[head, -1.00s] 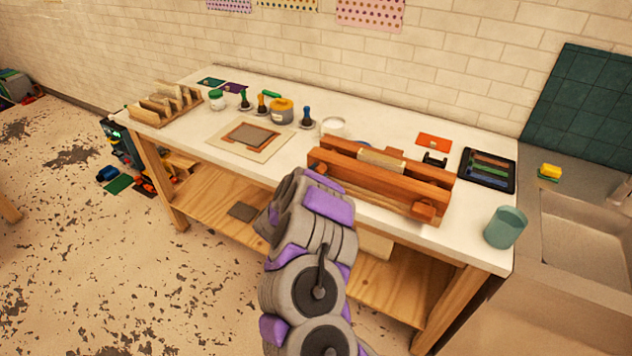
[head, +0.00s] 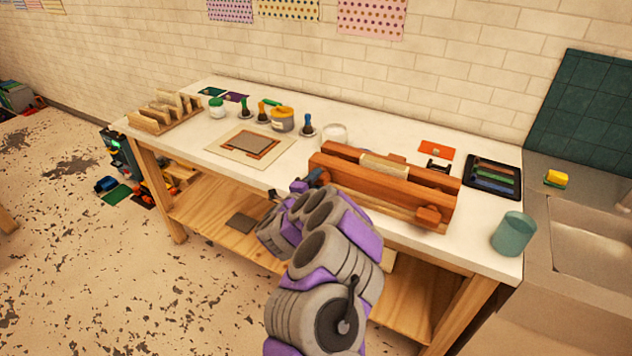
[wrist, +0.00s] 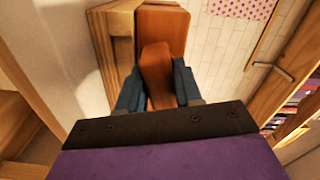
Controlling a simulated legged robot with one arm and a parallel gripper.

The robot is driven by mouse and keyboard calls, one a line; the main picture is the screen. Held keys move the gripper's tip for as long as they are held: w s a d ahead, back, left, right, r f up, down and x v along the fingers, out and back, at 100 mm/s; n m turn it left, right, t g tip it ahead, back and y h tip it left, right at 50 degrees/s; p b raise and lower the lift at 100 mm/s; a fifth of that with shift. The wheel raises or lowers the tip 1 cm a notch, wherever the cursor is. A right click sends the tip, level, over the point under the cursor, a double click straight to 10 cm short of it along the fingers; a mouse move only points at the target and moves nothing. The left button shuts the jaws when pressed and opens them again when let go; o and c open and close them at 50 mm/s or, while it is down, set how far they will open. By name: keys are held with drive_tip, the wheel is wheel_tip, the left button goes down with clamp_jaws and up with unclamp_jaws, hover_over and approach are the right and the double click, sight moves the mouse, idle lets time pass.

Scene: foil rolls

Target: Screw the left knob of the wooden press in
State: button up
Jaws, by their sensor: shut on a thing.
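The wooden press (head: 340,167) lies along the front edge of the white table, its reddish-brown bars running lengthwise. Its right knob (head: 430,215) shows at the front right end. In the head view my gripper (head: 310,181) is at the press's left end, and my arm hides the left knob there. In the wrist view the left knob (wrist: 156,68) stands between the two blue-grey fingers of my gripper (wrist: 158,92), which is shut on it. The end of the press (wrist: 163,26) shows just beyond the knob.
The white table (head: 375,135) carries a printing frame (head: 240,158), several pots and brushes, a card rack (head: 160,112) and a dark tray (head: 492,176). A teal cup (head: 513,234) stands near the right front corner. A sink (head: 590,230) adjoins on the right.

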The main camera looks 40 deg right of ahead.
drive_tip(key=shift+s+f, duration=0.25)
drive_tip(key=shift+f, duration=0.1)
drive_tip(key=o, duration=1)
drive_tip(key=shift+r, duration=0.15)
drive_tip(key=shift+c, duration=0.2)
drive_tip(key=shift+w, duration=0.1)
drive_tip(key=p+v, duration=1.3)
drive_tip(key=v, duration=0.4)
drive_tip(key=shift+a, duration=0.2)
